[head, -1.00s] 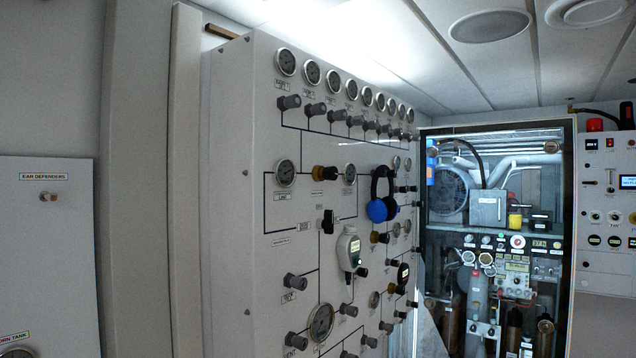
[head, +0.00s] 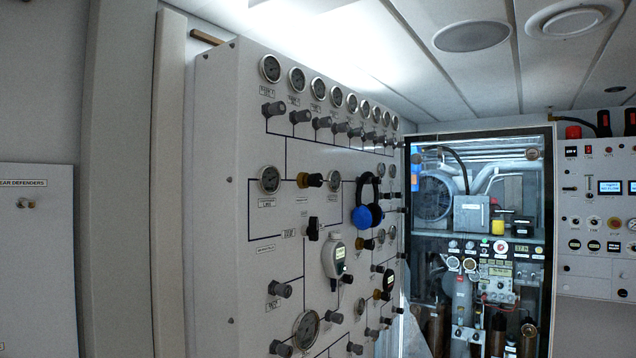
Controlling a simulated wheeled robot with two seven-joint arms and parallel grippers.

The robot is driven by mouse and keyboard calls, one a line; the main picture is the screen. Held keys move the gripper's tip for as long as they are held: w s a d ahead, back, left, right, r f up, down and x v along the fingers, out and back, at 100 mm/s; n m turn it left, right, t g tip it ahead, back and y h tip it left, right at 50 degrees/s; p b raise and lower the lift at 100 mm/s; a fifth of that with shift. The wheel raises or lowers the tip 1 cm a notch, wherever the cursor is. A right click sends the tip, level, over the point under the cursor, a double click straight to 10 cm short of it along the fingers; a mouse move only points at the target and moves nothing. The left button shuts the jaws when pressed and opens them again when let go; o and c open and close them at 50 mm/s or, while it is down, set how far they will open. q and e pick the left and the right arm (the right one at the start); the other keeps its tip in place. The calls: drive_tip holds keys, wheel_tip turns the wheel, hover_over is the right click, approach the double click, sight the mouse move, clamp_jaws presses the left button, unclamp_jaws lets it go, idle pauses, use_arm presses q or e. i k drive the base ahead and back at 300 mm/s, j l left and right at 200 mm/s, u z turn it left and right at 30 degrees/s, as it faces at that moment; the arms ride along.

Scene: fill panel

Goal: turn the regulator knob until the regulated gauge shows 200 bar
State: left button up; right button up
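A tall white gauge panel (head: 215,230) stands at an angle in the middle of the head view. A black knob with a brass collar (head: 311,180) sticks out between a larger round gauge (head: 269,179) on its left and a smaller round gauge (head: 334,181) on its right. More brass-collared knobs sit lower right, one of them below the blue ear defenders (head: 366,244). Labels and needle readings are too small to read, so I cannot tell which gauge is the regulated one. Neither of my grippers is in view.
Blue ear defenders (head: 362,217) and a pale handheld meter (head: 333,257) are on the panel face among several grey knobs. A big gauge (head: 306,329) sits low. An open cabinet of machinery (head: 480,260) stands behind right, with a control box (head: 597,250) beside it.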

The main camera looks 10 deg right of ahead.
sight(316, 180)
drive_tip(key=i+l, duration=0.15)
drive_tip(key=l, duration=0.25)
drive_tip(key=i+l, duration=0.15)
drive_tip(key=l, duration=0.25)
drive_tip(key=i+l+u, duration=0.1)
drive_tip(key=l, duration=0.3)
drive_tip(key=i, duration=0.05)
